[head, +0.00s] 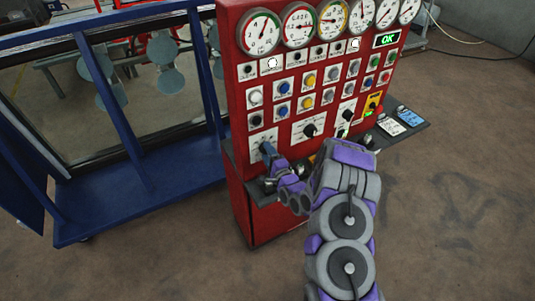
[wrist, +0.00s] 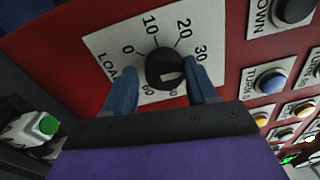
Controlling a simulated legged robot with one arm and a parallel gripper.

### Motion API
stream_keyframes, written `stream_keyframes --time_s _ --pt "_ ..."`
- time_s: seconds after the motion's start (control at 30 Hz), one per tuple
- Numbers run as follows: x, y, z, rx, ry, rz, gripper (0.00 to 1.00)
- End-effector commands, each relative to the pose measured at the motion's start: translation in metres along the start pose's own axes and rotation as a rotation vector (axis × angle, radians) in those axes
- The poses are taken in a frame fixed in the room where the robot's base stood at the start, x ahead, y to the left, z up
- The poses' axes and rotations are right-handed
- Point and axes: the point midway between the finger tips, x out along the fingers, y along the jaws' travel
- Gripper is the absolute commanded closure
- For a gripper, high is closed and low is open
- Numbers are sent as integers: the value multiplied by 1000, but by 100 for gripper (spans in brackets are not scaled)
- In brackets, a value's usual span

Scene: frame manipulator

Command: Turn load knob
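The load knob (wrist: 166,68) is a round black knob with a pale mark, on a white plate (wrist: 108,45) with numbers around it and "LOA" readable beside it. My gripper (head: 266,149) is at the lower left of the red panel's face, at the knob's plate. In the wrist view its two blue fingers stand open on either side of the knob. The right finger is close to the knob's edge; a gap shows on the left. I cannot tell whether either finger touches it. In the head view the knob is hidden behind my gripper.
The red control panel (head: 236,100) carries gauges, buttons and other knobs. A narrow grey shelf (head: 411,129) juts out below, holding cards. A green button (wrist: 48,126) is near my gripper at lower left. A blue frame (head: 130,200) stands left; floor at right is clear.

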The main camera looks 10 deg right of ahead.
Motion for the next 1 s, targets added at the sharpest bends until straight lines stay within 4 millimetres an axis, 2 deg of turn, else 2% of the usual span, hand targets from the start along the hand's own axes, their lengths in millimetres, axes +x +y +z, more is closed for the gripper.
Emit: stream_keyframes --time_s 0.03,0.2,0.43,0.57,1.0 --pt "0 1 0 0 1 1 42" --pt "-1 -2 0 -1 0 -4 28" --pt "-2 -3 0 -2 -1 -6 28" --pt "-10 -3 0 0 0 -5 28" --pt "-84 -2 -2 1 2 -4 28"
